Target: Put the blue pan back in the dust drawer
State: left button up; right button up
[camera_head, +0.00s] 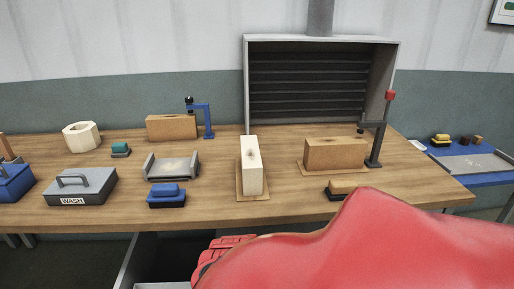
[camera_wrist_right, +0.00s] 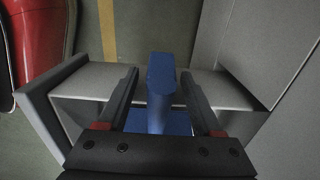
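The blue pan (camera_wrist_right: 162,78) shows in the right wrist view as an upright blue handle, with a wider blue part lower down between my fingers. My right gripper (camera_wrist_right: 160,80) is open around the handle, with a narrow gap on each side. The open grey dust drawer (camera_wrist_right: 45,108) lies below, and the pan's lower part is within its outline. I cannot tell whether the pan rests on the drawer floor. In the head view the drawer (camera_head: 125,268) sticks out under the table's front edge; the pan and right gripper are hidden there. My left gripper is not in view.
The wooden table (camera_head: 105,216) above the drawer carries a grey WASH box (camera_head: 88,188), a blue brush (camera_head: 166,196), a grey tray (camera_head: 171,168), a pale upright brick (camera_head: 251,165) and a tan brick (camera_head: 335,154). A slatted hood (camera_head: 391,75) stands behind. My red arm covers the lower right.

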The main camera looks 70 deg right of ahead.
jog(key=shift+r, duration=0.1)
jog(key=shift+r+p, duration=0.35)
jog(key=shift+p, duration=0.1)
notch_tip(320, 180, up, 12)
jog(key=p, duration=0.5)
jog(key=shift+f, duration=0.1)
